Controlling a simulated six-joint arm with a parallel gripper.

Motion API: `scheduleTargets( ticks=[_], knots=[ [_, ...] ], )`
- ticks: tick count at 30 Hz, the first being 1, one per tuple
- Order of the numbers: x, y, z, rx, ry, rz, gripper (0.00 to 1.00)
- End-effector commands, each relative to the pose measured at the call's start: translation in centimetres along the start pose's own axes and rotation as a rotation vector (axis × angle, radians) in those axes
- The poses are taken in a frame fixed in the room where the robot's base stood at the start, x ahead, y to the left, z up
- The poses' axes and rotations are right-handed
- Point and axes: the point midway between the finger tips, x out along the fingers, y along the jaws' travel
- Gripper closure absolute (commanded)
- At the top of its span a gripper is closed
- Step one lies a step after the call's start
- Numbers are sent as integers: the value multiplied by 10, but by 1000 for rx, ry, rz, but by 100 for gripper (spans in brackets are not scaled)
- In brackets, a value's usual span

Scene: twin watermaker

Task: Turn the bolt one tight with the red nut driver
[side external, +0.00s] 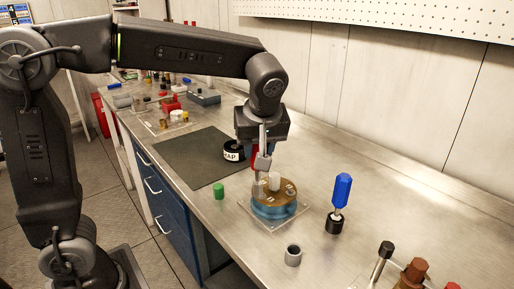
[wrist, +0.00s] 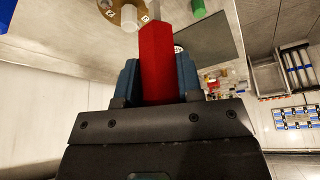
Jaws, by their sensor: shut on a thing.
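My gripper (side external: 262,148) is shut on the red nut driver (wrist: 158,60), whose red handle stands between the blue fingers (wrist: 158,82) in the wrist view. In the side view a sliver of the red handle (side external: 255,156) shows beside the fingers, above the left part of the bronze-topped round housing (side external: 290,199). The housing has a blue body and stands on a clear square plate. A white post (side external: 274,181) rises from its top, and small labels lie around it. The driver's tip and the bolt under it are too small to tell whether they are engaged.
A blue-handled driver (side external: 342,190) stands in a black holder at the right. A grey ring (side external: 293,255) and a green cylinder (side external: 218,191) stand near the housing. More tools stand at the front right.

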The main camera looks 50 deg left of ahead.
Motion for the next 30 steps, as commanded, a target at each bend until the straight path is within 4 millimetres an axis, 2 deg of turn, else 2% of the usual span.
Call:
scheduleTargets(
  ticks=[6,10,14,30],
  knots=[
    [12,17,-41,-233,-1,-96,100],
    [17,22,-56,-323,0,-132,100],
    [20,22,-58,-347,1,-143,100],
    [51,22,-45,-343,0,-143,100]
  ],
)
